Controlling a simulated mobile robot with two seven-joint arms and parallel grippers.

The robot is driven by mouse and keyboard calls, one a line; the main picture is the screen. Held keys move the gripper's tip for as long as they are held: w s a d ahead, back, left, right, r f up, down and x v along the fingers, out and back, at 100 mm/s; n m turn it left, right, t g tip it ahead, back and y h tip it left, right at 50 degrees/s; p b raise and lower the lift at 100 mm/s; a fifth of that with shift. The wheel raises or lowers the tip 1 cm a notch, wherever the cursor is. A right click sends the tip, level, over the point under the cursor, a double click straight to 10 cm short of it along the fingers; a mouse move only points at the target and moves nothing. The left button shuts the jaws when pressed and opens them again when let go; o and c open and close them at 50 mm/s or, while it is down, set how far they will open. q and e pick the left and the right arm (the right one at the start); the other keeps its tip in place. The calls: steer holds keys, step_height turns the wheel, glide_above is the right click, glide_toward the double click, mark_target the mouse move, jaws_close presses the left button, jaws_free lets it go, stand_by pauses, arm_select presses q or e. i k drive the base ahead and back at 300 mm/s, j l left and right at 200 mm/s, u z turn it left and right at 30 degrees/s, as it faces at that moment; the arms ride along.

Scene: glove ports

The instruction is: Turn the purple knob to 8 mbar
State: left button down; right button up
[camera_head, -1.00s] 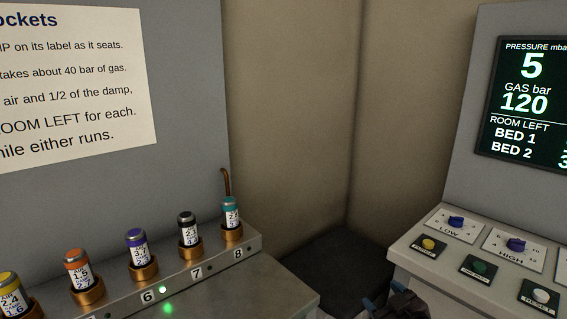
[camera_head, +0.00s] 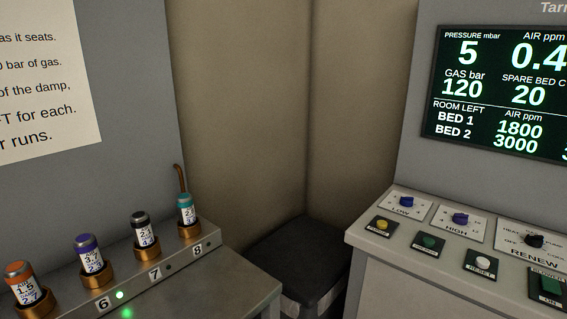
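The purple knob (camera_head: 460,218) sits on a white plate marked HIGH on the sloping top of the right-hand console. The scale marks around it are too small to read. A bluer knob (camera_head: 406,202) sits to its left on a plate marked LOW. The display (camera_head: 500,95) above the console reads PRESSURE mbar 5 and GAS bar 120. Neither of my grippers shows in this view.
On the console are a yellow button (camera_head: 382,225), a green button (camera_head: 429,241), a white RESET button (camera_head: 482,264) and a black RENEW knob (camera_head: 535,241). Several labelled cartridges stand in a socket bench (camera_head: 215,290) at left. A dark box (camera_head: 300,255) lies between.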

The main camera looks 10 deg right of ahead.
mark_target(458, 219)
steer(key=z, duration=1.35)
steer(key=l+u, duration=0.45)
steer(key=k+l+u, duration=0.1)
steer(key=l+u, duration=0.2)
steer(key=u, duration=0.15)
steer(key=k+l+u, duration=0.1)
steer(key=l+u, duration=0.35)
steer(key=j, duration=0.1)
